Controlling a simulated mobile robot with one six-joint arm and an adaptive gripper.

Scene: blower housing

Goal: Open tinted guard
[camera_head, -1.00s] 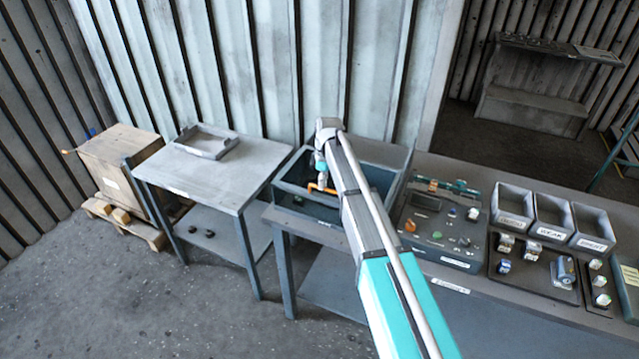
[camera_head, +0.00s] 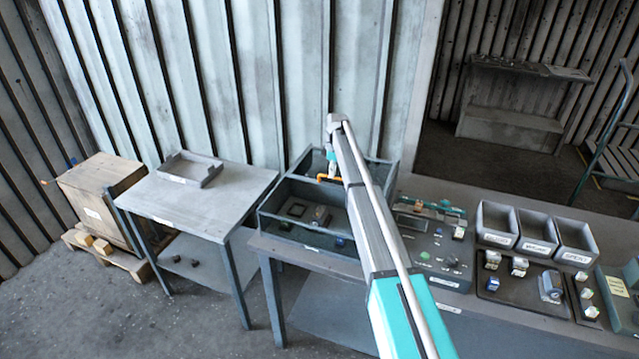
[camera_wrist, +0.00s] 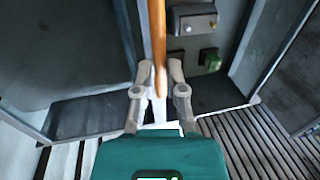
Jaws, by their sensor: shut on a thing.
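The tinted guard (camera_wrist: 60,45) is a dark see-through panel on the left in the wrist view. It belongs to an open-framed grey housing (camera_head: 273,224) on the bench in the head view, where the panel stands raised toward the back. Its orange handle (camera_head: 328,178) also shows in the wrist view (camera_wrist: 158,35). My gripper (camera_wrist: 160,68) is shut on the orange handle, one finger on each side. In the head view my arm hides part of the housing and the right end of the handle. Small parts (camera_head: 320,215) show inside the housing.
A control panel (camera_head: 430,255) with knobs and three grey bins (camera_head: 535,232) stand to the right on the bench. A side table (camera_head: 215,205) with a grey tray (camera_head: 190,170) is at left. A ribbed wall rises close behind the housing.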

